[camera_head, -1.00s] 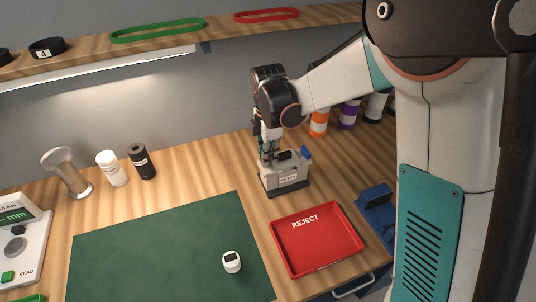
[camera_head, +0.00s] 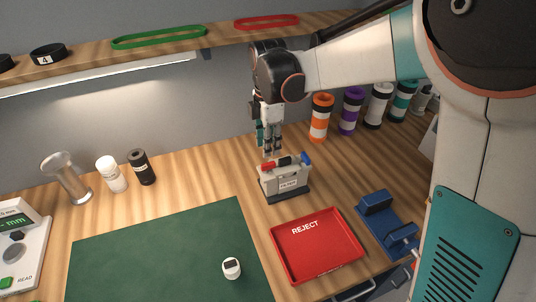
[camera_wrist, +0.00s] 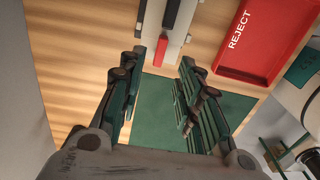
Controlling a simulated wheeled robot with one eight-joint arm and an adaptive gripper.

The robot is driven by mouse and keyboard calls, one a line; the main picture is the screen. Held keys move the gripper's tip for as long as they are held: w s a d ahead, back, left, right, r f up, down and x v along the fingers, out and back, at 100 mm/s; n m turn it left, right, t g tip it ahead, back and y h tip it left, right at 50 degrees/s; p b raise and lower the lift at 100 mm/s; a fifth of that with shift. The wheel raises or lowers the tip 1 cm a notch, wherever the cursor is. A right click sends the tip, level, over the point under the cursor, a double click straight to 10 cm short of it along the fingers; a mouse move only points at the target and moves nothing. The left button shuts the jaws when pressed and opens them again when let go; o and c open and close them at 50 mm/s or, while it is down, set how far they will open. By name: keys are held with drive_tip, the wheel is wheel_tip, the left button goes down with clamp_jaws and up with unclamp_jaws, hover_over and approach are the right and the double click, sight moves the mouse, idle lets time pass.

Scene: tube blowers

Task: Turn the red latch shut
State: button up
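The red latch (camera_head: 268,165) lies on the left end of the top of a small grey box (camera_head: 287,181) with a dark base. It points roughly along the box top, beside a black part (camera_head: 284,161) and a blue part (camera_head: 306,159). In the wrist view the red latch (camera_wrist: 161,50) lies in line with the black part (camera_wrist: 171,14), ahead of the fingers. My gripper (camera_head: 268,151) points down just above the latch end of the box, apparently clear of it.
A red reject tray (camera_head: 281,258) lies in front of the box, with a blue fixture (camera_head: 376,202) to its right. A green mat (camera_head: 150,250) bears a small white item (camera_head: 231,268). Banded tubes (camera_head: 321,118) stand behind.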

drive_tip(key=shift+r, duration=2.4)
drive_tip(key=s+d+r+m+t, duration=0.3)
drive_tip(key=s+d+r+m, duration=0.1)
drive_tip(key=s+d+m, duration=0.7)
drive_tip(key=s+d+f+m+t+b, duration=0.1)
drive_tip(key=s+d+f+m+t, duration=0.1)
drive_tip(key=s+m, duration=0.3)
drive_tip(key=s+d+f+m+t+b, duration=0.2)
drive_tip(key=s+f+m, duration=0.1)
drive_tip(key=s+m, duration=0.2)
drive_tip(key=shift+s, duration=0.7)
